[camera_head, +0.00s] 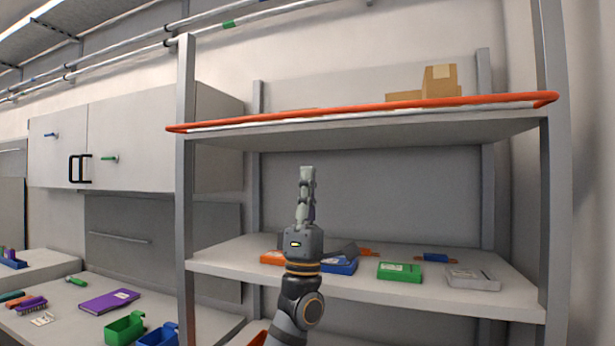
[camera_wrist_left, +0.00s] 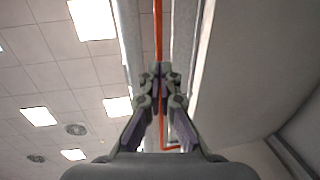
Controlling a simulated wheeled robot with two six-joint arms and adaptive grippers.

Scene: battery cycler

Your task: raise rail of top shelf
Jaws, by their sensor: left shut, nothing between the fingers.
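The orange rail (camera_head: 370,113) runs along the front edge of the top shelf (camera_head: 385,130), lying low against it. My left gripper (camera_head: 307,172) points upward below the rail, in front of the gap between the shelves. Its fingers are closed together with nothing between them. In the left wrist view the rail (camera_wrist_left: 158,25) runs up from behind the closed fingertips (camera_wrist_left: 160,68). I cannot tell the exact gap, but in the head view the tips are apart from the rail. My right gripper is not in view.
Cardboard boxes (camera_head: 440,82) sit on the top shelf. The lower shelf (camera_head: 450,300) holds a green box (camera_head: 399,272), a grey box (camera_head: 472,279) and other small items. Grey posts (camera_head: 186,200) stand at the rack's sides. A counter with bins is at left.

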